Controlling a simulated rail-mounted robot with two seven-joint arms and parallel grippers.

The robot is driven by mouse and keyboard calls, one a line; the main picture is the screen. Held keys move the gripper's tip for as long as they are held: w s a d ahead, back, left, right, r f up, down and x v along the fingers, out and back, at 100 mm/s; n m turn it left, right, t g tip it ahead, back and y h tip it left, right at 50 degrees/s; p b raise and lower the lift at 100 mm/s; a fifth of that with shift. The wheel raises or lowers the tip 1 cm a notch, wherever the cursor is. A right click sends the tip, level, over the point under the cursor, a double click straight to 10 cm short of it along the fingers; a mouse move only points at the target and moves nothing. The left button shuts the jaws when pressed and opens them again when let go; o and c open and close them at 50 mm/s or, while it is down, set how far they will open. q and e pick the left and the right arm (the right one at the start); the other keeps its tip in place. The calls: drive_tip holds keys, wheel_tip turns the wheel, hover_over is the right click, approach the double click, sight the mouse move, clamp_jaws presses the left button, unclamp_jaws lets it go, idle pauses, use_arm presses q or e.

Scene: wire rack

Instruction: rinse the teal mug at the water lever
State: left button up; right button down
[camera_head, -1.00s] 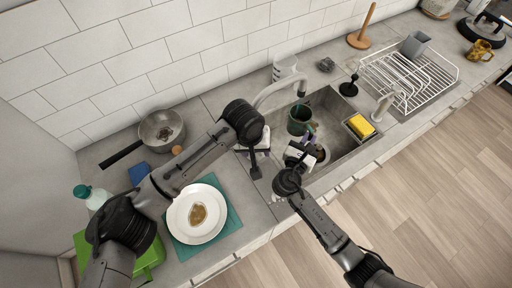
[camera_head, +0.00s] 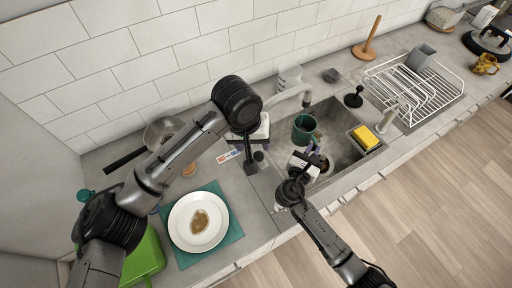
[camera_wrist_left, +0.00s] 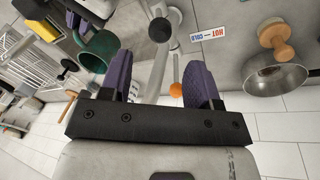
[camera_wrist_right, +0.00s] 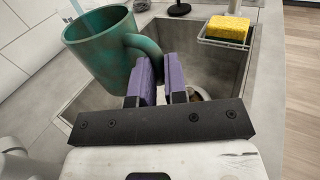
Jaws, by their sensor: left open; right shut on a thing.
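The teal mug (camera_head: 304,128) is held over the sink, roughly upright, near the end of the grey faucet spout (camera_head: 283,97). My right gripper (camera_wrist_right: 160,72) is shut on the mug's handle; the mug (camera_wrist_right: 101,45) fills the upper left of the right wrist view. A thin bluish streak shows at its rim; I cannot tell if it is water. My left gripper (camera_wrist_left: 158,65) is open beside the faucet. A thin orange-tipped lever (camera_wrist_left: 177,88) shows between its fingers in the left wrist view; contact is unclear. The left fingers are mostly hidden in the head view.
The sink (camera_head: 343,152) has a yellow sponge (camera_head: 365,137) in a holder at its right. A white plate (camera_head: 185,235) with a brown stain lies left of the sink. A pan (camera_head: 158,129) stands by the wall. A wire rack (camera_head: 445,100) is at the right.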

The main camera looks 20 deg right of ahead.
sight(261, 160)
use_arm(q)
drive_tip(key=shift+a+r, duration=0.15)
drive_tip(key=shift+r, duration=0.75)
drive_tip(key=shift+s+f, duration=0.1)
drive_tip(key=shift+f, duration=0.05)
drive_tip(key=c, duration=0.5)
drive_tip(key=shift+n+g+y, duration=0.3)
drive_tip(key=shift+n, duration=0.3)
drive_tip(key=a+f, duration=0.2)
drive_tip(key=w+a+f, duration=0.1)
drive_tip(key=a+f, duration=0.1)
drive_tip(key=a, duration=0.1)
drive_tip(key=a+f, duration=0.2)
drive_tip(key=shift+w+a, duration=0.2)
drive_tip(key=shift+a, duration=0.2)
clamp_jaws()
drive_tip(key=s+a+t, duration=0.3)
drive_tip(key=s+a, duration=0.1)
drive_tip(key=a, duration=0.4)
drive_tip(key=s+d+r+n+t+h, duration=0.2)
drive_tip(key=d+r+t+h, duration=0.1)
drive_tip(key=d+r+h, duration=0.15)
drive_tip(key=w+d+f, duration=0.4)
drive_tip(key=d+f, duration=0.3)
drive_tip(key=d, duration=0.2)
drive_tip(key=shift+d+g, duration=0.25)
drive_tip(key=shift+g, duration=0.05)
